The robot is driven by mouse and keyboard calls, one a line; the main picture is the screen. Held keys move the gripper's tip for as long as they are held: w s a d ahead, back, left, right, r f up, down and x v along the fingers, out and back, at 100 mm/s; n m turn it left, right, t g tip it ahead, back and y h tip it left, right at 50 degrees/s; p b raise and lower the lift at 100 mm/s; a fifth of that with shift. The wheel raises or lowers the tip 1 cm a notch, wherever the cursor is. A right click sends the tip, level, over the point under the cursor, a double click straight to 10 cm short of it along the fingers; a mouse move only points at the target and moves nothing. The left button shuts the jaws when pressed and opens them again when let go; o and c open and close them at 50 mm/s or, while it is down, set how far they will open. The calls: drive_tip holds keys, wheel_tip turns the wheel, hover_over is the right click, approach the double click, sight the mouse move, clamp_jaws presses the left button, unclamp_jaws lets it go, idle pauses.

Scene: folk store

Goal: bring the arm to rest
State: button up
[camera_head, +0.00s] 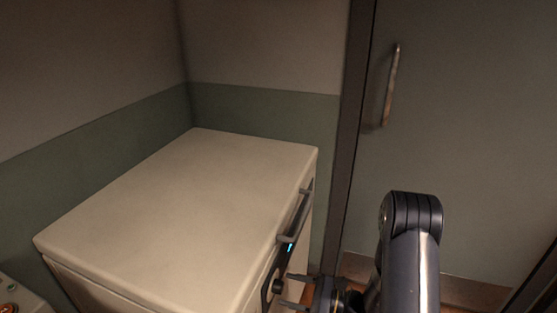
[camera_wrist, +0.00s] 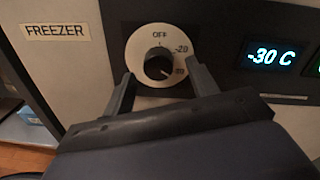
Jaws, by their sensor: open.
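My gripper (camera_head: 290,291) is at the front of the white freezer (camera_head: 190,210), low in the head view. In the wrist view its two fingers (camera_wrist: 163,88) are apart, just below and to either side of a black knob (camera_wrist: 158,63). I cannot tell if either finger touches the knob. The knob sits on a pale dial (camera_wrist: 137,46) marked OFF at the top and -20 at the right; a lower mark is partly hidden. My arm is bent, at the lower right of the head view.
The freezer's lit display (camera_wrist: 275,54) appears to read -30 C. A FREEZER label (camera_wrist: 56,31) is left of the dial. The freezer's bar handle (camera_head: 297,218) juts out above the gripper. A grey door with a metal handle (camera_head: 391,85) stands behind the arm. The freezer top is bare.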

drive_tip(key=shift+v, duration=2)
